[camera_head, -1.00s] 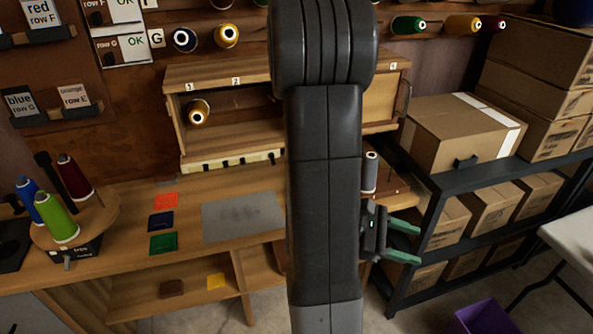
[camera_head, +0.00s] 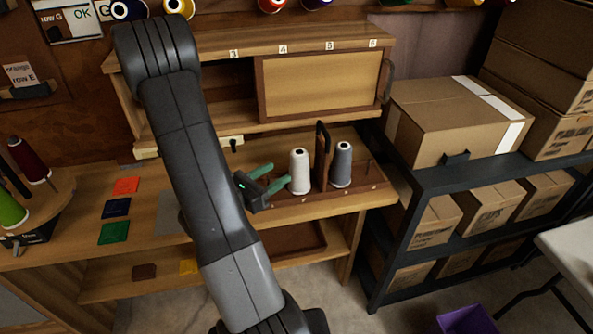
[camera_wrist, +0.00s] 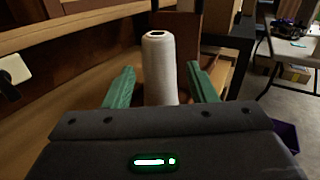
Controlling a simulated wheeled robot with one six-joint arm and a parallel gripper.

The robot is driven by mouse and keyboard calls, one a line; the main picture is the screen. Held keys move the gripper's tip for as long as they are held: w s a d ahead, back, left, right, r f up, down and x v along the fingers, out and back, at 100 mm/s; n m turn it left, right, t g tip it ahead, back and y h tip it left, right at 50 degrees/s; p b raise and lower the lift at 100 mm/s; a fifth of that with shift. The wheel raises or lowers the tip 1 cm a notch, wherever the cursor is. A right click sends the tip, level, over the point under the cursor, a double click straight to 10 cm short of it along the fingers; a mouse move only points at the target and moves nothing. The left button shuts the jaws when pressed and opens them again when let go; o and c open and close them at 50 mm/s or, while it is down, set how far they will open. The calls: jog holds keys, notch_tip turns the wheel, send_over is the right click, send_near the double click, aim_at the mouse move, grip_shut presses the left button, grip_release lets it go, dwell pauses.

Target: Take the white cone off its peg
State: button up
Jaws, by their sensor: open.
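The white cone (camera_head: 300,172) stands upright on a dark wooden peg base (camera_head: 327,197) on the bench, left of an upright wooden handle. It also shows in the wrist view (camera_wrist: 160,68), upright between my two green fingers. My gripper (camera_head: 275,178) is open, just left of the white cone in the head view, with its fingers pointing at it. In the wrist view there is a gap between the cone and each finger (camera_wrist: 162,86). The peg inside the cone is hidden, and the cone's lower part is hidden behind my gripper's body in the wrist view.
A grey cone (camera_head: 341,164) stands right of the wooden handle (camera_head: 322,157) on the same base. A cabinet with a sliding panel (camera_head: 320,88) is behind. Cardboard boxes (camera_head: 455,118) fill the black shelf at the right. A purple bin (camera_head: 468,320) is on the floor.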

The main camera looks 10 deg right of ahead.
aim_at(293, 160)
jog(key=x, duration=0.6)
jog(key=shift+p, duration=0.4)
jog(key=shift+w+d+r+p, duration=0.3)
jog(key=shift+w+d, duration=0.2)
jog(key=shift+d, duration=0.25)
jog(key=shift+w+d+r+p, duration=0.15)
jog(key=shift+w+d+p, duration=0.2)
jog(key=shift+w+d, duration=0.3)
jog(key=shift+x, duration=0.85)
jog(key=shift+s+f, duration=0.1)
jog(key=c, duration=1.1)
jog(key=shift+r, duration=5.05)
